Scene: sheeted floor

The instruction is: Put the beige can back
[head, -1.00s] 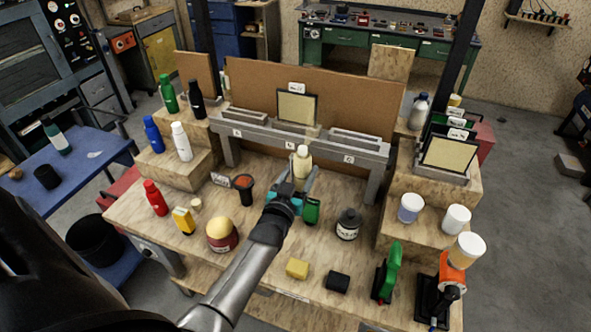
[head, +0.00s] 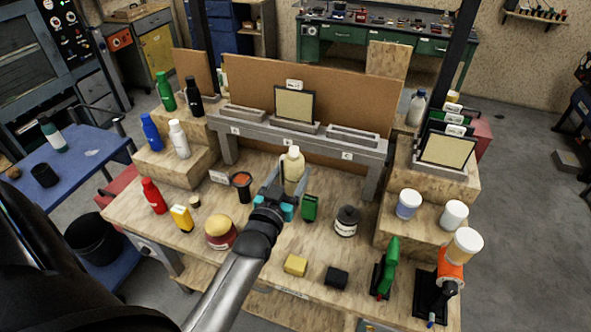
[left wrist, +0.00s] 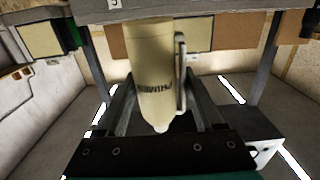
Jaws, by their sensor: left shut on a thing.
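The beige can (head: 292,172) is upright between the fingers of my left gripper (head: 289,183), in front of the grey rack with slots marked by letters. My left gripper is shut on it. In the left wrist view the can (left wrist: 155,75) hangs upside down in the picture between the two fingers, with dark lettering on its side. Whether its base touches the bench is hidden by my gripper. My right gripper is not in view.
The grey rack (head: 262,137) spans the bench behind the can. An orange-topped black object (head: 242,183) and a yellow-topped red container (head: 220,232) stand to the left.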

